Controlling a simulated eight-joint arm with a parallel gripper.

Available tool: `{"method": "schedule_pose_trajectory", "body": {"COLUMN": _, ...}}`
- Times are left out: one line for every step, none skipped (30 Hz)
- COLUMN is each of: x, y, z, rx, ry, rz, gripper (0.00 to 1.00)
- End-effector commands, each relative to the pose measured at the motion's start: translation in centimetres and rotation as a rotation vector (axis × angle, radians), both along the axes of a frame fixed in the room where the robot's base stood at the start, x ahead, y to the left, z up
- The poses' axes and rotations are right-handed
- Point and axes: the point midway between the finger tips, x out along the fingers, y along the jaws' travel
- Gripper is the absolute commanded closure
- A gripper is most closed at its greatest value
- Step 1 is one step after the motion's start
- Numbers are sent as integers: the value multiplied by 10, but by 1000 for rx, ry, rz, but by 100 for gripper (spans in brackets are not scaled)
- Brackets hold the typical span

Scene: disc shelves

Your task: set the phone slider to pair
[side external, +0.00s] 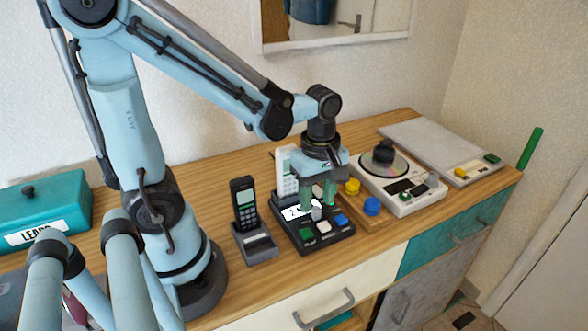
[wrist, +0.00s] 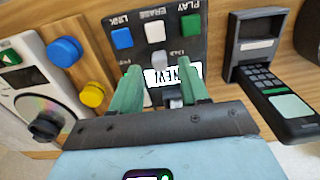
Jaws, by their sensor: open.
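The dark phone base (side external: 312,240) stands on the wooden top, with a white handset (side external: 287,172) upright at its back. Its green, white and blue buttons line the front edge; in the wrist view they read PLAY, ERASE and LINK. A grey slider knob (side external: 317,213) sits behind the buttons, and the knob (wrist: 157,58) also shows in the wrist view beside the NEW display (wrist: 178,75). A label starting with P is partly hidden by a finger. My gripper (side external: 318,203) is open, its green fingers pointing down over the base around the knob's area. I cannot tell whether they touch it.
A black phone in a grey cradle (side external: 257,246) stands close on the left. A wooden block with yellow and blue knobs (side external: 372,206) and a white disc player (side external: 408,203) are close on the right. A teal box (side external: 50,205) is at the far left.

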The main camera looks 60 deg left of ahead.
Motion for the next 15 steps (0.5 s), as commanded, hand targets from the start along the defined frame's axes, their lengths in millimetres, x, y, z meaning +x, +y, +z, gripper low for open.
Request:
{"method": "schedule_pose_trajectory", "body": {"x": 1, "y": 0, "z": -5, "rx": 0, "ry": 0, "rz": 0, "gripper": 55}}
{"method": "schedule_pose_trajectory", "body": {"x": 1, "y": 0, "z": -8, "rx": 0, "ry": 0, "rz": 0, "gripper": 55}}
{"method": "schedule_pose_trajectory", "body": {"x": 1, "y": 0, "z": -11, "rx": 0, "ry": 0, "rz": 0, "gripper": 55}}
{"method": "schedule_pose_trajectory", "body": {"x": 1, "y": 0, "z": -13, "rx": 0, "ry": 0, "rz": 0, "gripper": 55}}
{"method": "schedule_pose_trajectory", "body": {"x": 1, "y": 0, "z": -14, "rx": 0, "ry": 0, "rz": 0, "gripper": 55}}
{"method": "schedule_pose_trajectory", "body": {"x": 1, "y": 0, "z": -16, "rx": 0, "ry": 0, "rz": 0, "gripper": 55}}
{"method": "schedule_pose_trajectory", "body": {"x": 0, "y": 0, "z": -18, "rx": 0, "ry": 0, "rz": 0, "gripper": 55}}
{"method": "schedule_pose_trajectory", "body": {"x": 0, "y": 0, "z": -19, "rx": 0, "ry": 0, "rz": 0, "gripper": 55}}
{"method": "schedule_pose_trajectory", "body": {"x": 0, "y": 0, "z": -20, "rx": 0, "ry": 0, "rz": 0, "gripper": 55}}
{"method": "schedule_pose_trajectory", "body": {"x": 0, "y": 0, "z": -20, "rx": 0, "ry": 0, "rz": 0, "gripper": 55}}
{"method": "schedule_pose_trajectory", "body": {"x": 0, "y": 0, "z": -21, "rx": 0, "ry": 0, "rz": 0, "gripper": 55}}
{"method": "schedule_pose_trajectory", "body": {"x": 0, "y": 0, "z": -21, "rx": 0, "ry": 0, "rz": 0, "gripper": 55}}
{"method": "schedule_pose_trajectory", "body": {"x": 0, "y": 0, "z": -21, "rx": 0, "ry": 0, "rz": 0, "gripper": 55}}
{"method": "schedule_pose_trajectory", "body": {"x": 0, "y": 0, "z": -21, "rx": 0, "ry": 0, "rz": 0, "gripper": 55}}
{"method": "schedule_pose_trajectory", "body": {"x": 0, "y": 0, "z": -21, "rx": 0, "ry": 0, "rz": 0, "gripper": 55}}
